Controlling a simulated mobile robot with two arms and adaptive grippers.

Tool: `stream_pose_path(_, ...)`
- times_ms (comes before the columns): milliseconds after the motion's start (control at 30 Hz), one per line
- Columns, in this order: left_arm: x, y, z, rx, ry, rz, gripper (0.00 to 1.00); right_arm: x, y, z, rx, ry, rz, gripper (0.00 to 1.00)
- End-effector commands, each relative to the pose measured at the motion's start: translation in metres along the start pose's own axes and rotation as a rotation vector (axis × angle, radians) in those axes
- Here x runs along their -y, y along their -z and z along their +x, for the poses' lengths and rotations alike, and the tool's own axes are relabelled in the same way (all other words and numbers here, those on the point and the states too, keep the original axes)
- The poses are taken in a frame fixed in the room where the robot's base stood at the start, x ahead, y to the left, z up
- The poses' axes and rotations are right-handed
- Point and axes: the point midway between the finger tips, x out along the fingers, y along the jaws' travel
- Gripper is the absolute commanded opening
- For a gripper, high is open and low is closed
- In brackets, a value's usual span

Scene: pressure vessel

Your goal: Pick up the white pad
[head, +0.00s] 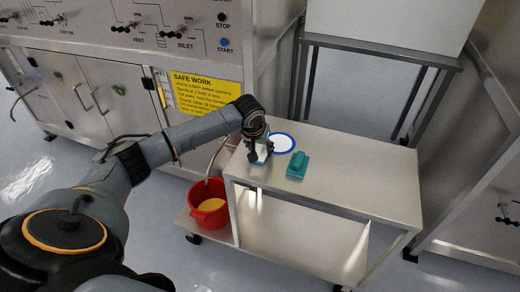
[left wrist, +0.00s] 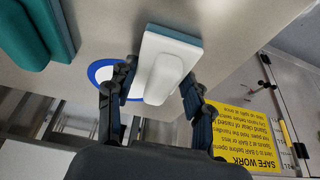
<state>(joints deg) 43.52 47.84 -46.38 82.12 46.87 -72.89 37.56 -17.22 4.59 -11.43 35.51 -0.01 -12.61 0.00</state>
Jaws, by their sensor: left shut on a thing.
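The white pad (head: 261,152) is between the fingers of my left gripper (head: 258,150), at the back left of the steel cart's top. The left wrist view shows the white pad (left wrist: 165,68) with a raised white grip and a blue-grey edge. The fingers of my left gripper (left wrist: 158,88) stand on either side of its grip, shut on it. I cannot tell whether the pad touches the cart top. My right gripper is not in view.
A teal pad (head: 297,166) lies on the cart top (head: 350,180), right of the gripper. A blue-rimmed white disc (head: 282,143) lies behind it. A red bucket (head: 209,211) stands on the lower shelf. A panel with a yellow sign (head: 205,93) rises behind. The cart's right side is clear.

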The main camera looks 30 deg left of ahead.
Motion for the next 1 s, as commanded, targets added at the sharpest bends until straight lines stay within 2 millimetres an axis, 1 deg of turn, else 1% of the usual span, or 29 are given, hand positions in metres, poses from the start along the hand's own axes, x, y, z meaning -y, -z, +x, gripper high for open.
stream_pose_path(167, 0.0, 0.003, -0.007, -0.001, 0.0, 0.0, 0.2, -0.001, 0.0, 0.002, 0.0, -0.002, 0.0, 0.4)
stream_pose_path(267, 0.0, 0.008, -0.016, -0.002, -0.001, -0.001, 0.2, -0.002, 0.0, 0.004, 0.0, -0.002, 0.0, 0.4)
stream_pose_path(367, 0.002, 0.012, -0.032, -0.003, -0.001, -0.002, 0.2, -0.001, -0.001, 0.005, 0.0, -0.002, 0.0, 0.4)
stream_pose_path(467, 0.01, 0.005, -0.056, -0.004, 0.002, 0.001, 0.2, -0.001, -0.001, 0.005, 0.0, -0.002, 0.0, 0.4)
stream_pose_path(600, 0.023, -0.006, -0.099, -0.005, 0.003, 0.001, 0.2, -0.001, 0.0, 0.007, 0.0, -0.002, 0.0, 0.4)
stream_pose_path(633, 0.026, -0.01, -0.107, -0.004, 0.004, 0.001, 0.2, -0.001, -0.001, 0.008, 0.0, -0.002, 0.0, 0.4)
stream_pose_path(667, 0.03, -0.018, -0.11, 0.001, 0.006, 0.002, 0.2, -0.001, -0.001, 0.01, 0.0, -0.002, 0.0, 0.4)
stream_pose_path(800, 0.044, -0.04, -0.135, 0.0, 0.007, 0.004, 0.2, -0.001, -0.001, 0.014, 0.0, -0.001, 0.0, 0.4)
stream_pose_path(900, 0.052, -0.051, -0.149, 0.0, 0.005, 0.001, 0.2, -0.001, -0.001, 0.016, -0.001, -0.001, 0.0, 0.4)
stream_pose_path(1000, 0.056, -0.059, -0.158, 0.0, 0.003, 0.0, 0.2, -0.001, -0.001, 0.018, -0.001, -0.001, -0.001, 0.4)
